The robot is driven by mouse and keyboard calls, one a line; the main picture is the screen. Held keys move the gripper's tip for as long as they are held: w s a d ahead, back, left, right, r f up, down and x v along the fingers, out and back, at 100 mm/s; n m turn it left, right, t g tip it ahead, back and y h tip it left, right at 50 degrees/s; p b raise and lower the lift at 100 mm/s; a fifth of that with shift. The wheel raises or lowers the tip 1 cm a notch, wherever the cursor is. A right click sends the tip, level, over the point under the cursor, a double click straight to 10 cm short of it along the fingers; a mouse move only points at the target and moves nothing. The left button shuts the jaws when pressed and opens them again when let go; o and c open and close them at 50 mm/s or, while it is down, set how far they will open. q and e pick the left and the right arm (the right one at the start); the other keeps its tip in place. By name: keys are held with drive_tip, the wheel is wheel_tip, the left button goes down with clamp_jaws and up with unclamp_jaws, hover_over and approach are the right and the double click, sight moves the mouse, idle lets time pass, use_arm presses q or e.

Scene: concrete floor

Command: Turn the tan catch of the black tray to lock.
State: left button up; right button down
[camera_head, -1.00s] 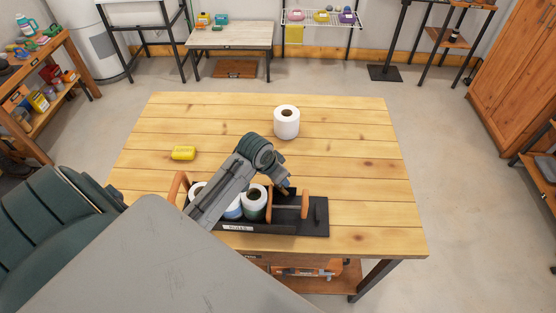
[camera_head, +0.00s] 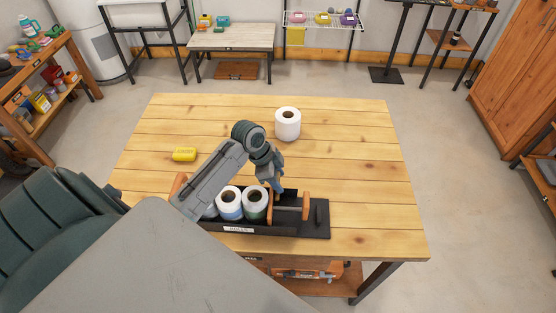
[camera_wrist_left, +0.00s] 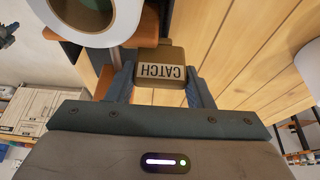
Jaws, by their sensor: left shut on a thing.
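The black tray (camera_head: 318,222) lies near the front edge of the wooden table, with a white "ROLLS" label on its front wall. White rolls (camera_head: 230,194) stand in its left part; wooden uprights and a bar stand to their right. My left gripper (camera_head: 277,189) reaches down at the tray's far side, beside the rolls. The catch is hidden in the head view. My right gripper is not in view.
A white paper roll (camera_head: 288,124) stands alone farther back on the table (camera_head: 350,170). A yellow block (camera_head: 184,154) lies to the left. The table's middle and right are clear.

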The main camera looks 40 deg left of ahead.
use_arm(q)
drive_tip(key=shift+m, duration=0.3)
idle(0.4)
drive_tip(key=o, duration=1)
drive_tip(key=shift+r, duration=0.1)
drive_tip(key=shift+a+r, duration=0.15)
drive_tip(key=shift+r, duration=0.05)
drive_tip(key=b+v, duration=0.3)
drive_tip(key=v, duration=0.7)
drive_tip(key=shift+r, duration=0.15)
drive_tip(key=shift+s, duration=0.1)
